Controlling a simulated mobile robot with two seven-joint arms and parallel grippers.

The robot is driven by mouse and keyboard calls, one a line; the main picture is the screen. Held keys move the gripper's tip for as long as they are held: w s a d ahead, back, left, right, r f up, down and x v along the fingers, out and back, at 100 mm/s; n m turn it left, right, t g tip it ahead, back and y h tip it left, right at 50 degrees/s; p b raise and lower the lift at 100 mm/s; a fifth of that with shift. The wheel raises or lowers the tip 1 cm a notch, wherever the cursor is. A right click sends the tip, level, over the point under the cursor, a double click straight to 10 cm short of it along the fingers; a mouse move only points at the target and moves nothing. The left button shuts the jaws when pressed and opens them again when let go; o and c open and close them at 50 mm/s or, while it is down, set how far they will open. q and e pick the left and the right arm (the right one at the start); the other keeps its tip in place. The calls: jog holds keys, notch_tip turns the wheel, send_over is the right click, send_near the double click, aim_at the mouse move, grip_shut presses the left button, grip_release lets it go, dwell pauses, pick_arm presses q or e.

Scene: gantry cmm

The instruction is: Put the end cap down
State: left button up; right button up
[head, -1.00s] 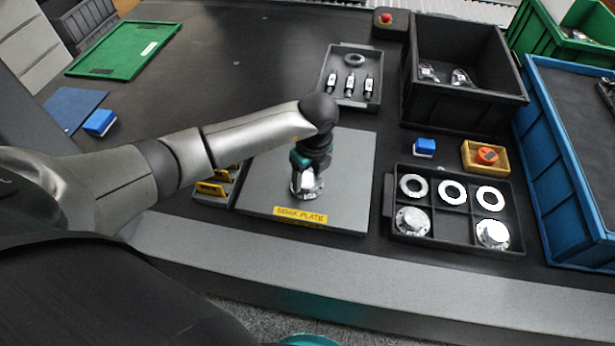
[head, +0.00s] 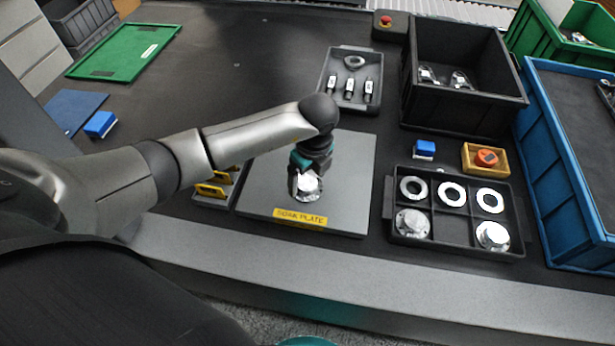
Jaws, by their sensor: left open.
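The end cap (head: 309,190) is a shiny flanged metal part on the grey soak plate (head: 350,165), near the plate's front edge and its yellow label. My left gripper (head: 305,182) points down at the end cap from above, with its fingers open around or beside the cap's raised middle. The wrist hides part of the fingers and the cap's far side. My right gripper does not show.
A black divided tray (head: 455,235) right of the plate holds several metal rings and two flanged caps. Yellow-marked pieces (head: 211,190) lie left of the plate.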

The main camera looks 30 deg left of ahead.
aim_at(311, 186)
pick_arm(q)
notch_tip(311, 186, up, 12)
jog(key=d+p, duration=0.1)
jog(key=p, duration=0.1)
jog(key=shift+s+f, duration=0.2)
jog(key=shift+s, duration=0.05)
jog(key=shift+d, duration=0.15)
